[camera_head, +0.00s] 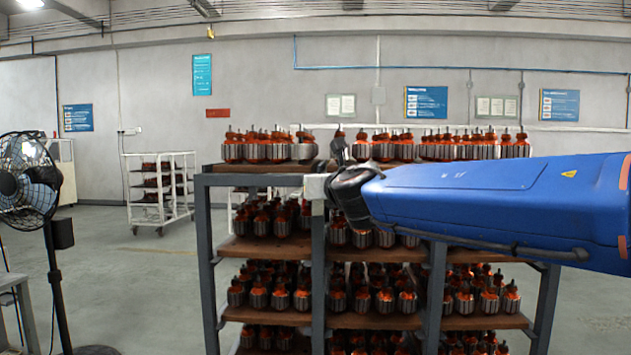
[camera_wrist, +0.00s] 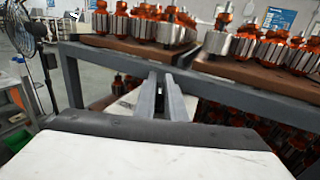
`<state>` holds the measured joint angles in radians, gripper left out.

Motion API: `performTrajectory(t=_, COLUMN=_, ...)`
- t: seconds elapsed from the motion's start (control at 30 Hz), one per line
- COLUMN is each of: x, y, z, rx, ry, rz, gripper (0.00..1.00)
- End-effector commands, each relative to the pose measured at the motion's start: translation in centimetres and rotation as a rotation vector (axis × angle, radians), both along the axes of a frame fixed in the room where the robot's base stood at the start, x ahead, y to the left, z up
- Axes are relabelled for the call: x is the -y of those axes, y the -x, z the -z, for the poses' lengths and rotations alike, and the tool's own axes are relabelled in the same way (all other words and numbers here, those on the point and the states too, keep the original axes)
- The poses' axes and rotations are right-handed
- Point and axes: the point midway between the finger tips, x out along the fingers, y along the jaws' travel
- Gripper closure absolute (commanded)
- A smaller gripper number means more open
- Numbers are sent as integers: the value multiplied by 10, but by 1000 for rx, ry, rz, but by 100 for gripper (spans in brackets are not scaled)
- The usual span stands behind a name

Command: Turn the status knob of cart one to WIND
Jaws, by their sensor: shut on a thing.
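The cart (camera_head: 208,265) is a grey metal rack with brown shelves full of copper-wound armatures. Its upper frame bar (camera_wrist: 235,100) crosses the wrist view. A small pale plate (camera_head: 315,187) is on the front of the cart's upper frame, right by my gripper (camera_head: 330,188). In the wrist view the two grey fingers (camera_wrist: 165,85) reach forward, close together, to just below the frame bar. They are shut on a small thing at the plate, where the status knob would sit. The knob itself and its markings are hidden, so its setting cannot be read.
Armatures (camera_head: 265,147) stand in rows on the cart's top shelf, close above my gripper. A fan (camera_head: 28,175) stands at the far left. A white trolley (camera_head: 160,190) is further back. The floor between is clear.

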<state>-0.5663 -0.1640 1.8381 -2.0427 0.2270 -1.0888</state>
Motion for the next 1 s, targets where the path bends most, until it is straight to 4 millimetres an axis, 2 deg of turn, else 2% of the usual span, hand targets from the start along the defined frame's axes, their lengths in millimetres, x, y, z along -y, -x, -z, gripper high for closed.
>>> performTrajectory(t=0.13, x=0, y=1, z=1, rx=-2, ry=1, rz=-1, gripper=100)
performTrajectory(t=0.17, x=0, y=1, z=2, rx=-2, ry=1, rz=-1, gripper=88)
performTrajectory(t=0.23, x=0, y=1, z=2, rx=-2, ry=1, rz=-1, gripper=71)
performTrajectory(t=0.63, x=1, y=5, z=1, rx=-1, ry=-1, rz=0, gripper=71)
performTrajectory(t=1.0, x=18, y=50, z=1, rx=-1, ry=-1, rz=-1, gripper=71)
